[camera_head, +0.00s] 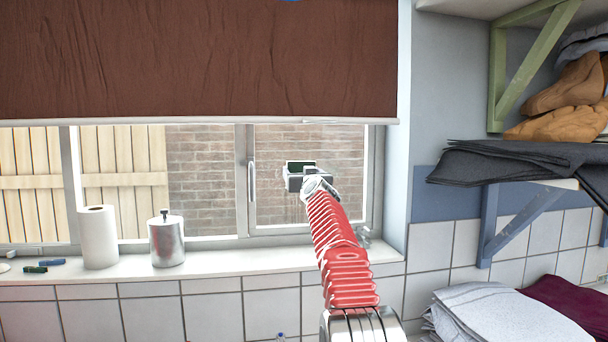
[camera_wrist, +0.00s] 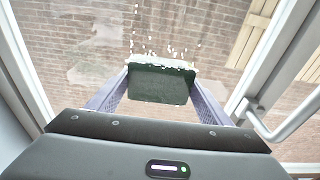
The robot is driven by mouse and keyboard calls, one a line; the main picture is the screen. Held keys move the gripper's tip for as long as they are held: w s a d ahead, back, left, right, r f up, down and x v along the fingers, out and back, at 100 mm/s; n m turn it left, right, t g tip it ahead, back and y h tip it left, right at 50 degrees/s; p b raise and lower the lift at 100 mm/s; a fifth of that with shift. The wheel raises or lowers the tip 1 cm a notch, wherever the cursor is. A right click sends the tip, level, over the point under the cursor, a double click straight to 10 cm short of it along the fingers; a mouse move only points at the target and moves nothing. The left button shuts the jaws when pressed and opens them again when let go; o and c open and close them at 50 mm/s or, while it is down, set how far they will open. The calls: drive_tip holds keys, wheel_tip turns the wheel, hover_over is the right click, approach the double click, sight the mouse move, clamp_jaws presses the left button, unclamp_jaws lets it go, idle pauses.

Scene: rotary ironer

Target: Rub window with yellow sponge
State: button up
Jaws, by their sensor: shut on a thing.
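The window (camera_head: 340,150) has a white frame, and a brick wall shows through its right pane. The pane also fills the wrist view (camera_wrist: 90,50). My gripper (camera_head: 301,180) is raised in front of this right pane. It is shut on a sponge (camera_wrist: 160,84), whose visible face is dark green; I see no yellow on it. The sponge also shows in the head view (camera_head: 300,165). White foam lies along its far edge, and white specks are scattered beyond it. The sponge's far edge seems to be at the glass, but exact contact is hard to tell.
A window handle (camera_head: 252,182) stands out left of my gripper. A brown blind (camera_head: 200,60) hangs above. The sill (camera_head: 215,264) holds a paper roll (camera_head: 98,237) and a metal canister (camera_head: 166,240). A bracketed shelf with dark cloth (camera_head: 510,162) juts out at right.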

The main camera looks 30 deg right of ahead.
sight(291, 171)
drive_tip(key=shift+w+a, duration=0.25)
drive_tip(key=shift+a, duration=0.4)
drive_tip(key=shift+w+a, duration=0.2)
drive_tip(key=shift+a, duration=0.4)
drive_tip(key=shift+w+a, duration=0.25)
drive_tip(key=shift+a, duration=0.4)
drive_tip(key=shift+a, duration=0.1)
drive_tip(key=shift+d+v, duration=0.15)
drive_tip(key=shift+v, duration=0.55)
drive_tip(key=shift+d+v, duration=0.15)
drive_tip(key=shift+v, duration=0.55)
drive_tip(key=shift+s+a+r, duration=0.1)
drive_tip(key=shift+r, duration=0.1)
